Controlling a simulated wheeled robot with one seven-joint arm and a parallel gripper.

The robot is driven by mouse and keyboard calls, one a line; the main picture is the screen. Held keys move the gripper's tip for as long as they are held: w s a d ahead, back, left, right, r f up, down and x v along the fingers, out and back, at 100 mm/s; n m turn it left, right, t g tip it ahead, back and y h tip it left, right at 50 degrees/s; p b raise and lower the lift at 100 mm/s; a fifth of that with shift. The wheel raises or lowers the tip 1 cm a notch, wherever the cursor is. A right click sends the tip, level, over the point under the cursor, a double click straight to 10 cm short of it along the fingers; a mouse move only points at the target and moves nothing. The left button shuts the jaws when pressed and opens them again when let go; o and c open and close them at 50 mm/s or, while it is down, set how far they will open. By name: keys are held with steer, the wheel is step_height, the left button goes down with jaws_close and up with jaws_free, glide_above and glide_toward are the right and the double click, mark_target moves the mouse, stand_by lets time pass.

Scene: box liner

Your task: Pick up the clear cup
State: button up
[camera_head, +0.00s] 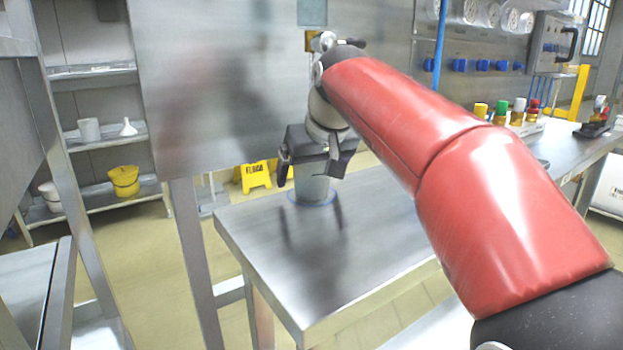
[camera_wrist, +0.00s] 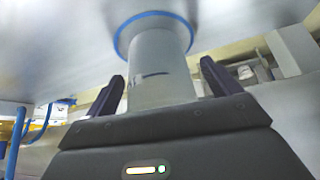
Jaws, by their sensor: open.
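The clear cup (camera_head: 312,188) stands upright on the metal table (camera_head: 262,232), near its far left corner, with a blue ring around its base. In the wrist view the cup (camera_wrist: 158,62) rises between the two dark fingers, with the blue ring at its far end. My gripper (camera_head: 315,172) is above and around the cup, one finger on each side. It also shows in the wrist view (camera_wrist: 163,85), where gaps are visible between the fingers and the cup. The jaws are open. The upper part of the cup is partly hidden by the gripper in the head view.
Bottles with coloured caps (camera_head: 508,112) stand along the counter at the back right. A metal panel (camera_head: 220,80) stands behind the table. Shelves (camera_head: 105,140) at the left hold a yellow bucket (camera_head: 124,181). The table's front part is clear.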

steer(key=c, duration=1.1)
steer(key=shift+c, duration=0.2)
steer(key=shift+r, duration=0.25)
